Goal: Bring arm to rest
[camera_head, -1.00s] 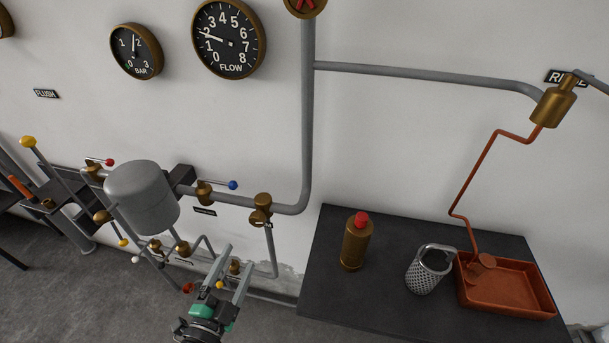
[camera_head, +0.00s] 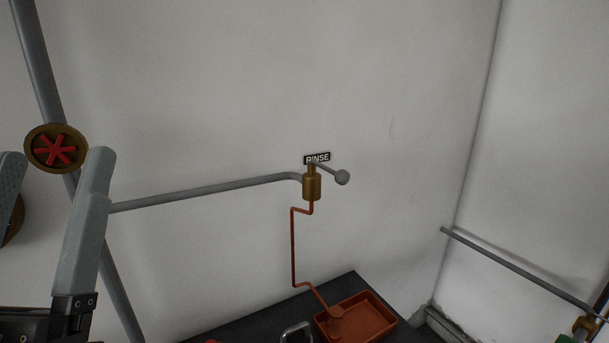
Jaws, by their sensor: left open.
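My left gripper (camera_head: 56,160) is large and close to the camera at the left edge of the head view. One grey finger stands upright with its dark mount below it. Part of the other finger shows at the far left edge. The fingers are apart, with nothing seen between them. Beyond them is a brass round fitting with a red star-shaped handle (camera_head: 56,149) on the wall pipe. My right gripper is not in view.
A brass rinse valve (camera_head: 312,185) with a grey ball lever (camera_head: 341,177) is on the wall. A copper tube runs down to an orange tray (camera_head: 362,318) on a dark table (camera_head: 262,318). A pipe (camera_head: 520,270) runs along the right wall. The middle is free.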

